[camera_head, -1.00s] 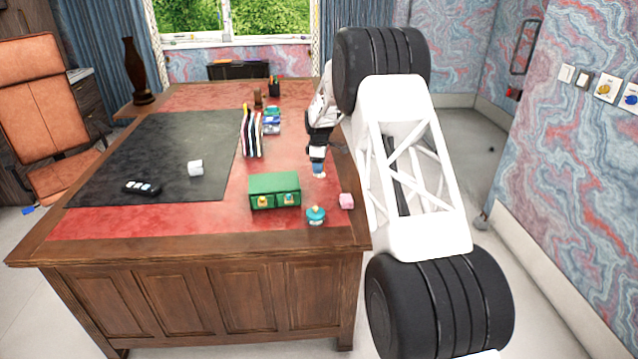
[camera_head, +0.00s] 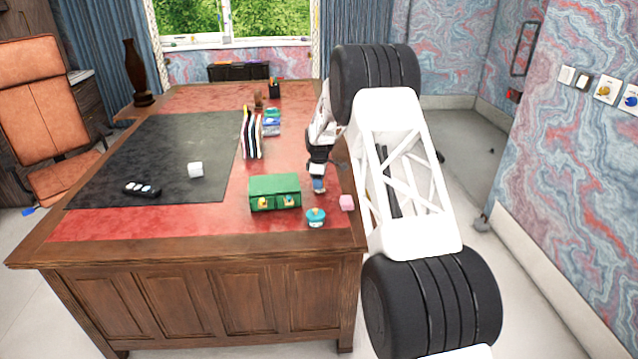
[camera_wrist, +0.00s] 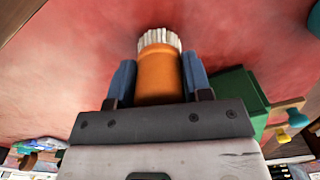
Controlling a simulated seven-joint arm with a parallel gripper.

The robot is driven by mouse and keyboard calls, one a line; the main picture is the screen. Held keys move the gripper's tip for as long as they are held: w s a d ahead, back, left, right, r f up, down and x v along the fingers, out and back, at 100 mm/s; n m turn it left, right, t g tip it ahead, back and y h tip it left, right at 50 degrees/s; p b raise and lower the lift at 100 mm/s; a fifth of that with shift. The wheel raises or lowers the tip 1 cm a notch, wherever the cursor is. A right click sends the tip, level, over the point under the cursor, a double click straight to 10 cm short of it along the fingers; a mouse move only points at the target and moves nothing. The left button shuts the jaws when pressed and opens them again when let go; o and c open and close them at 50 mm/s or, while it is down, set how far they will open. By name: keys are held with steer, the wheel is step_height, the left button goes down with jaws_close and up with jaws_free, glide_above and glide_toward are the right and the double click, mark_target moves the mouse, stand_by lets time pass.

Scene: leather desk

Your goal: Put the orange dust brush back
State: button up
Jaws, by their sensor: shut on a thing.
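The orange dust brush (camera_wrist: 158,78) shows in the wrist view, its orange body between the two blue fingers and its pale bristles pointing away from the gripper. My gripper (camera_wrist: 159,65) is shut on it. In the head view my gripper (camera_head: 319,187) hangs low over the red leather, just right of the green drawer box and behind the teal-and-orange object. The brush cannot be made out clearly there. Whether the bristles touch the desk, I cannot tell.
The green drawer box (camera_head: 275,190) has two small knobbed fronts. Striped upright books (camera_head: 252,136) stand further back.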

steer(key=shift+f, duration=0.3)
steer(key=shift+f, duration=0.1)
steer(key=o, duration=0.9)
step_height(320, 180, up, 12)
steer(key=shift+r, duration=0.1)
stand_by(0.4)
stand_by(0.4)
